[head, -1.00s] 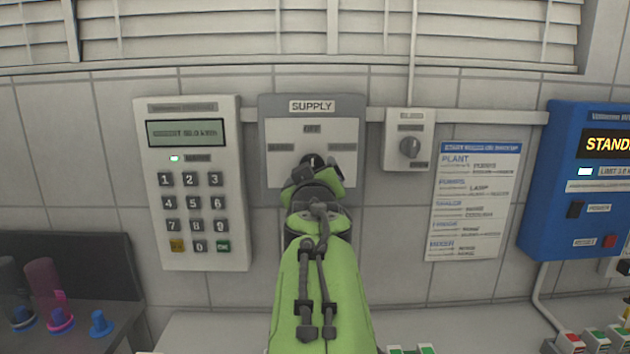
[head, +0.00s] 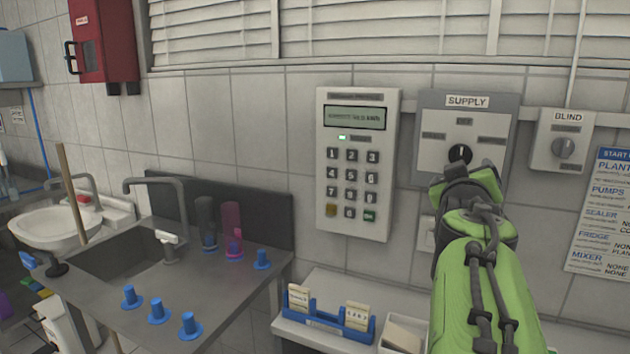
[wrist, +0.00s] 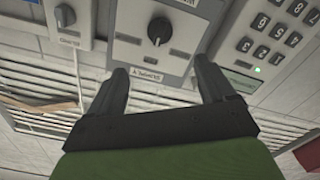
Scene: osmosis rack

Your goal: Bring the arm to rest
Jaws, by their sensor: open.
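My arm (head: 480,285), green with dark cables, reaches up from the bottom right in the head view towards the grey supply panel (head: 425,110). My gripper's fingers are hidden behind the arm there. In the wrist view my gripper (wrist: 160,66) is open, with two dark fingers apart and nothing between them. The panel's black knob (wrist: 158,30) is beyond the fingertips and apart from them. The knob also shows in the head view (head: 460,153), just above the end of my arm.
A keypad (head: 325,150) hangs left of the panel, and a blind switch box (head: 563,148) hangs right. Below are a shelf with a blue card holder (head: 325,322), a white tray (head: 402,332), and a counter (head: 215,290) with bottles, blue pegs and a sink at left.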

